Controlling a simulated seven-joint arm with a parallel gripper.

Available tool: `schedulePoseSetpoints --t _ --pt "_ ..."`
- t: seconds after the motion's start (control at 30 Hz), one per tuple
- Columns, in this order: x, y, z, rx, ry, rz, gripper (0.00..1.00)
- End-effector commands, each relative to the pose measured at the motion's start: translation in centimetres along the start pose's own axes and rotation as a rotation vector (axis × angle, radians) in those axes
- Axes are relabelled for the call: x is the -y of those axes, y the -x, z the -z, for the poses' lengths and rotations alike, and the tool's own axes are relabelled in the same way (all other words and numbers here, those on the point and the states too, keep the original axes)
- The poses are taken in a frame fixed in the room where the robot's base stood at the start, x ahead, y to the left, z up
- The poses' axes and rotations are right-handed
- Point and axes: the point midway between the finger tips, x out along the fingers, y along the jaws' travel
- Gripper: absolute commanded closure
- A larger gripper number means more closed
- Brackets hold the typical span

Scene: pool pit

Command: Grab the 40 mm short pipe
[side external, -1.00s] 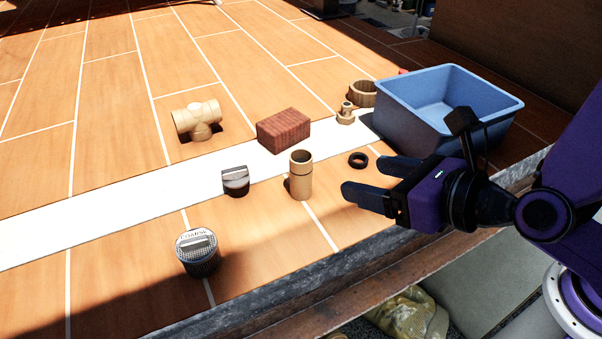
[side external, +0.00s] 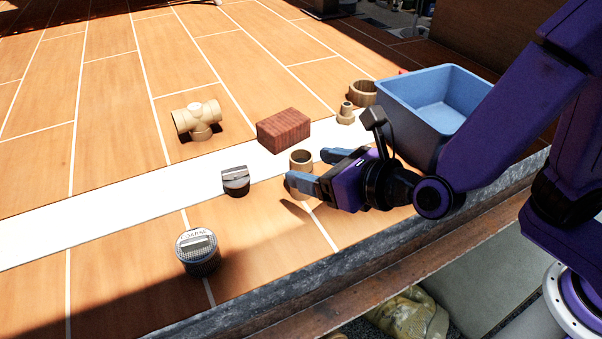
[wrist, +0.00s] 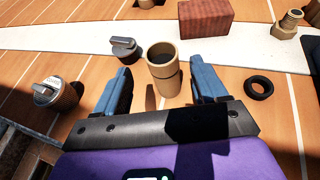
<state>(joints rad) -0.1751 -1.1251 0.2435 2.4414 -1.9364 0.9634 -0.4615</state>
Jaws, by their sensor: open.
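The short pipe, a tan upright cylinder (side external: 301,158), stands at the near edge of the white stripe in the side view, its lower part hidden by my gripper. In the wrist view the pipe (wrist: 163,75) shows its open top and a seam around its body. My gripper (side external: 311,168) is open, with blue fingers pointing at the pipe from the right. In the wrist view my gripper's fingertips (wrist: 161,70) lie left and right of the pipe, with visible gaps on both sides. The pipe stands about at the fingertips; the exact depth is hard to tell.
A dark cap (side external: 235,181) stands close left of the pipe. A black ring (wrist: 258,88) lies to its right. A red brick (side external: 284,130), tan tee (side external: 198,119), small fitting (side external: 345,113), wide ring (side external: 362,93), strainer (side external: 197,252) and blue bin (side external: 400,118) stand around.

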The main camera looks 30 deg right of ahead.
Motion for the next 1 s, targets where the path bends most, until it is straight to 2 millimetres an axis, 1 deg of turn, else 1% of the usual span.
schedulePoseSetpoints --t 0.03,0.1,0.27,0.37,0.5,0.63,0.73,0.97,1.0 --pt "0.0 -0.6 0.1 -0.001 0.001 0.002 0.28" --pt "0.0 -1.0 0.0 0.0 0.001 0.002 0.28" --pt "0.1 -1.7 0.1 0.0 0.0 0.002 0.28" --pt "0.3 -2.7 0.2 -0.001 0.001 0.003 0.28" --pt "0.5 -4.6 0.5 -0.002 0.001 0.003 0.28" --pt "0.5 -6.0 0.4 0.0 0.0 0.002 0.28" --pt "0.5 -6.5 0.4 -0.001 0.001 0.001 0.28" --pt "0.4 -6.5 0.4 0.0 0.001 0.0 0.28" --pt "0.4 -6.5 0.4 0.0 0.001 0.0 0.41"
